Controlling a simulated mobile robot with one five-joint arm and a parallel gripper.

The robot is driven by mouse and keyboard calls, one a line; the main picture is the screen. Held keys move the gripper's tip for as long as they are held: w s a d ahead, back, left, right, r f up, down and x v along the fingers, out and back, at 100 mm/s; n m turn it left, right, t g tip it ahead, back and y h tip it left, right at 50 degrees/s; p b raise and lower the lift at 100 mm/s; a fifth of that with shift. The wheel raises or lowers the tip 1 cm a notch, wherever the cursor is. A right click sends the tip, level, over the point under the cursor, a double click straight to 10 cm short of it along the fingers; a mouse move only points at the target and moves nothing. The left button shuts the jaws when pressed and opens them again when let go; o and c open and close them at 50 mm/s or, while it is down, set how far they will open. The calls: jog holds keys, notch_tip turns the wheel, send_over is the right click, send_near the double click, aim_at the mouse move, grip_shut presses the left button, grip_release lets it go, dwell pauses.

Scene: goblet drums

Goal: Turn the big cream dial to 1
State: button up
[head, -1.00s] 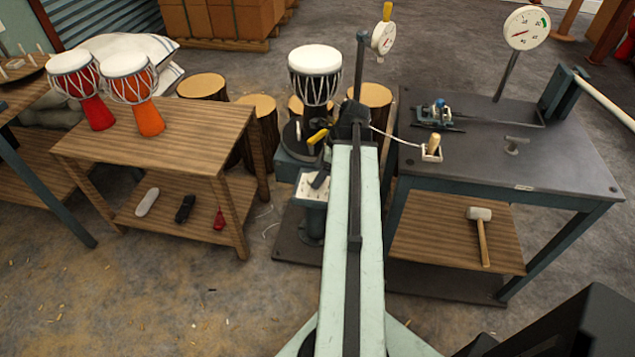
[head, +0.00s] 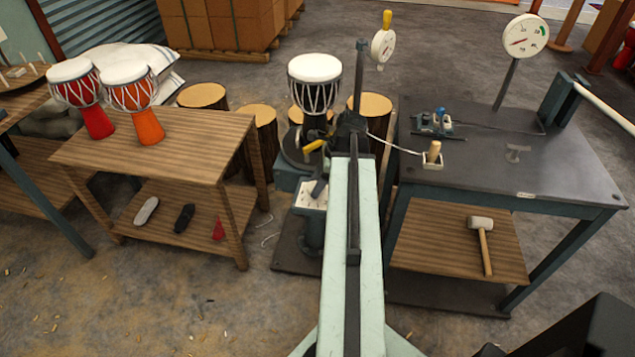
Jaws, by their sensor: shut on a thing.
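A pale square plate (head: 309,201) with small dark marks sits on the teal drum stand, just left of my pale arm; it looks like the face of the big cream dial, but its numbers are too small to read. My gripper (head: 319,188) is the dark part over that plate, partly hidden by my arm. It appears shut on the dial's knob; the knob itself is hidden. Which mark the dial points to cannot be told.
A white-topped drum (head: 315,72) stands on the drum stand, with a yellow handle (head: 313,146) below it. A wooden table (head: 190,140) with two drums is at left. A dark workbench (head: 565,160) with a round gauge (head: 525,35) is at right.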

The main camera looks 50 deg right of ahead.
jog(key=n, duration=0.2)
jog(key=n+g, duration=0.1)
jog(key=shift+w+d+n+y, duration=0.25)
jog(key=shift+w+n+y, duration=0.05)
jog(key=shift+n+y, duration=0.1)
jog(key=shift+n+g, duration=0.6)
jog(key=shift+n, duration=0.8)
jog(key=o, duration=1.3)
jog(key=shift+o, duration=0.2)
